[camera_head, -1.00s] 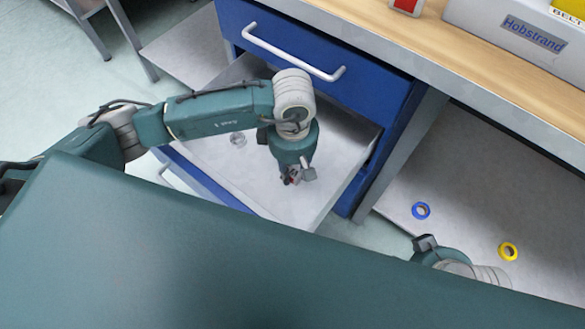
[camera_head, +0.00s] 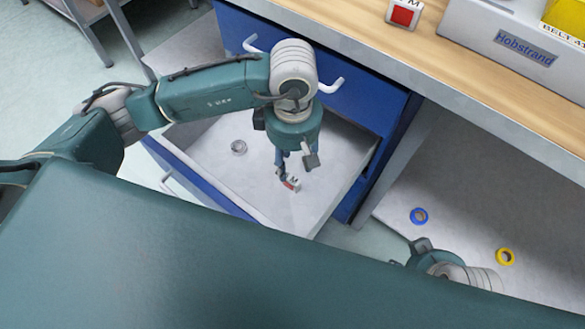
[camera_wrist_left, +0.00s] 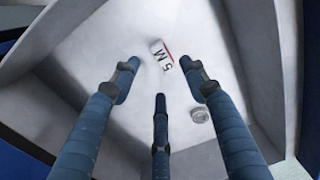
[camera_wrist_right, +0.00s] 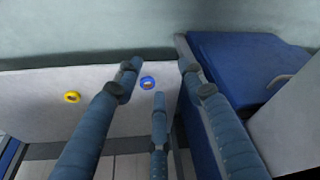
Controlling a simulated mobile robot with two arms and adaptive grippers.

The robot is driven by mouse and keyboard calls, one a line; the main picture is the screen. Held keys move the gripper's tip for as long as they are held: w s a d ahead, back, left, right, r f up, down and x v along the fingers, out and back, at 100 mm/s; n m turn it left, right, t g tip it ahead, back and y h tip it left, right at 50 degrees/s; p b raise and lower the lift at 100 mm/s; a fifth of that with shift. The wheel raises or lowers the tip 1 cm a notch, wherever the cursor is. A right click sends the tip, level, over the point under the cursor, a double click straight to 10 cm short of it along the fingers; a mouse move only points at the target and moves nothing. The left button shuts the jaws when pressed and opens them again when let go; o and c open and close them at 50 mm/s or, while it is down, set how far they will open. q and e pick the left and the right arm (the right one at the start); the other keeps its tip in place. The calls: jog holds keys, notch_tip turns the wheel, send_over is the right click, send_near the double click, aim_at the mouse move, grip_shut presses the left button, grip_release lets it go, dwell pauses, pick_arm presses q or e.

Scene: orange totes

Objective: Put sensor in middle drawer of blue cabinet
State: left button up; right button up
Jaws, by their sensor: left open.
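A small white and red box (camera_head: 292,184) marked "M" lies on the floor of the open drawer (camera_head: 215,170), below the closed top drawer of the blue cabinet (camera_head: 395,105). It looks like the sensor; its "5 M" face shows in the left wrist view (camera_wrist_left: 161,54). My left gripper (camera_head: 296,160) is above the box, pointing down into the drawer. Its fingers (camera_wrist_left: 160,78) are spread, empty and apart from the box. My right gripper (camera_wrist_right: 158,78) is open and empty, off to the right of the cabinet; in the head view its fingers are mostly hidden.
A metal ring (camera_head: 238,147) lies in the drawer. Blue tape (camera_head: 419,216) and yellow tape (camera_head: 505,257) lie on the lower shelf. A similar red-white box (camera_head: 404,13) and a grey "Hobstrand" bin (camera_head: 525,48) stand on the wooden bench.

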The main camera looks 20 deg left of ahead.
aim_at(293, 176)
pick_arm(q)
jog(key=shift+r, duration=1.9)
pick_arm(e)
jog(key=shift+x, duration=1.2)
jog(key=shift+s, duration=0.15)
